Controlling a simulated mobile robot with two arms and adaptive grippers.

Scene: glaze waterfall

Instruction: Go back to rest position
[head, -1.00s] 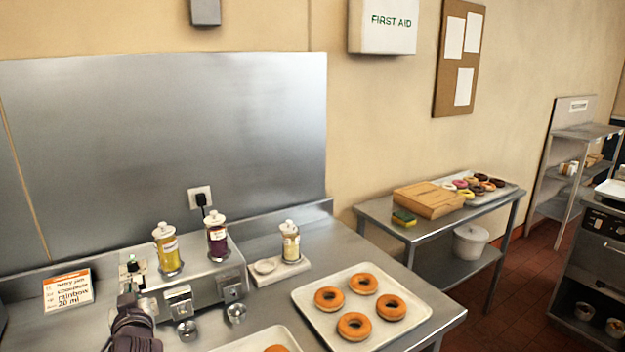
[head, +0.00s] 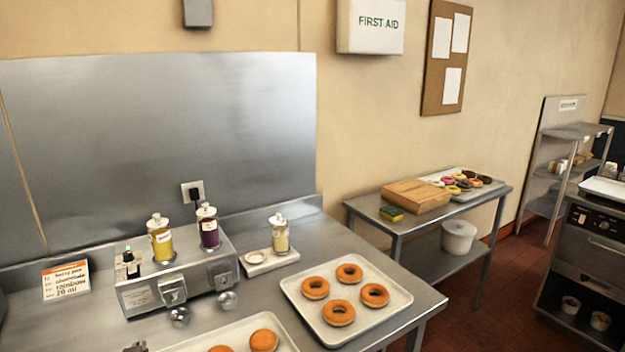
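Only a small dark tip of one gripper (head: 136,347), seemingly my left, shows at the bottom edge, in front of the steel dispenser machine (head: 140,298). Too little of it is in view to tell whether it is open or shut. It appears apart from the machine. My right gripper is not in view.
On the steel counter are a tray (head: 398,303) of several donuts, a front tray (head: 285,327) with two visible donuts, an order card (head: 66,281), yellow (head: 161,243) and purple (head: 208,230) jars on the machine, and a pale jar (head: 280,238). A side table (head: 358,205) stands right.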

